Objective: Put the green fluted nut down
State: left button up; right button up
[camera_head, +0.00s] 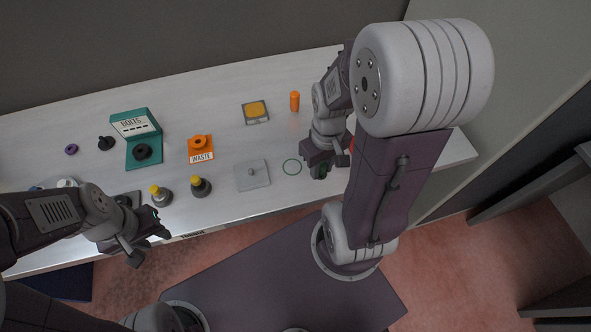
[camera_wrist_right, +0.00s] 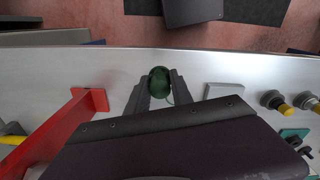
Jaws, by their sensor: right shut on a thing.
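The green fluted nut (camera_wrist_right: 159,82) is dark green and sits between the two fingers of my right gripper (camera_wrist_right: 158,88) in the right wrist view. In the head view my right gripper (camera_head: 319,170) is low over the right part of the table, with a bit of the green nut (camera_head: 323,171) showing at its fingertips. A thin green ring outline (camera_head: 292,167) is marked on the table just left of that gripper. I cannot tell whether the nut touches the table. My left gripper (camera_head: 146,249) is at the front left, past the table's front edge; its fingers appear apart and empty.
Left of the ring are a grey plate with a knob (camera_head: 252,175) and two yellow-topped dark pieces (camera_head: 200,187). An orange waste box (camera_head: 201,152), a teal bolts box (camera_head: 143,128) and an orange cylinder (camera_head: 294,101) stand farther back. A red stand (camera_wrist_right: 70,125) is near the right gripper.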

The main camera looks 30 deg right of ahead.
jog(key=w+p, duration=0.2)
jog(key=p, duration=0.4)
send_over(292, 167)
notch_tip(292, 167, down, 7)
jog(key=shift+f, duration=0.1)
notch_tip(292, 167, down, 4)
jog(key=shift+s+r, duration=0.15)
jog(key=shift+r, duration=0.05)
jog(key=shift+f, duration=0.25)
jog(key=o, duration=1)
